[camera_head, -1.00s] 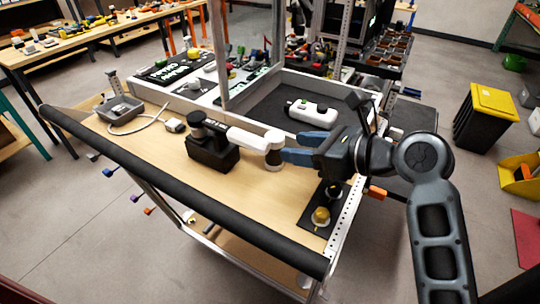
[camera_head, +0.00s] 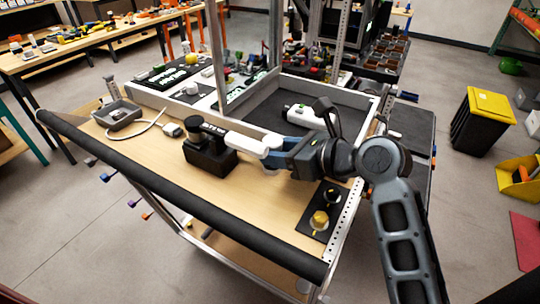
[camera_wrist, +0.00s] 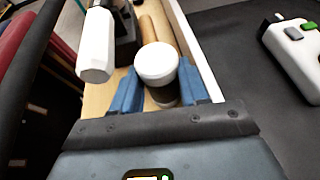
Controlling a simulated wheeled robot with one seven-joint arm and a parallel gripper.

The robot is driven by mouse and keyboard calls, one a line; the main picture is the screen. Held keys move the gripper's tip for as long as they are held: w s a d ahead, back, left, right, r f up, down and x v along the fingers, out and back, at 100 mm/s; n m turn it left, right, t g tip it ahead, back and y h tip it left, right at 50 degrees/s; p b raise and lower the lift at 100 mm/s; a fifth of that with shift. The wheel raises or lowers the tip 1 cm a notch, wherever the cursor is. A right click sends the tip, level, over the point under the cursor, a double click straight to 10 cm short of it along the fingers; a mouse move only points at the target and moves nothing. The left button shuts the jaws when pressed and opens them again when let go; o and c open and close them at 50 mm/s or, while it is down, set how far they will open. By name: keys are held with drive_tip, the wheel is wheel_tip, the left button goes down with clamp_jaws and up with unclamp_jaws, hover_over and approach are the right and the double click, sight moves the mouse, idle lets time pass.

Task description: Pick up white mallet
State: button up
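The white mallet's head (camera_wrist: 157,63) shows in the wrist view as a round white cap over a dark lower part. A tan handle (camera_wrist: 149,29) runs away behind it. In the head view the head (camera_head: 273,141) is partly covered by my gripper. My gripper (camera_head: 272,158) reaches in from the right, low over the wooden tabletop. Its blue fingers (camera_wrist: 160,90) stand on either side of the mallet head, with small gaps that look open. I cannot see contact with the head.
A black and white tool (camera_head: 209,150) stands close beside the mallet; its white end (camera_wrist: 97,45) is near my left finger. A low tray wall (camera_wrist: 195,45) runs along the right. A white device (camera_head: 304,115) lies in the dark tray. A black plate with knobs (camera_head: 322,212) is at front right.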

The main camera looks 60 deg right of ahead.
clamp_jaws()
drive_tip(key=shift+r+p, duration=0.4)
drive_tip(key=shift+p, duration=0.65)
drive_tip(key=shift+f, duration=0.2)
drive_tip(key=shift+s+t+b, duration=0.1)
drive_tip(key=shift+t+b, duration=0.2)
drive_tip(key=shift+b, duration=0.1)
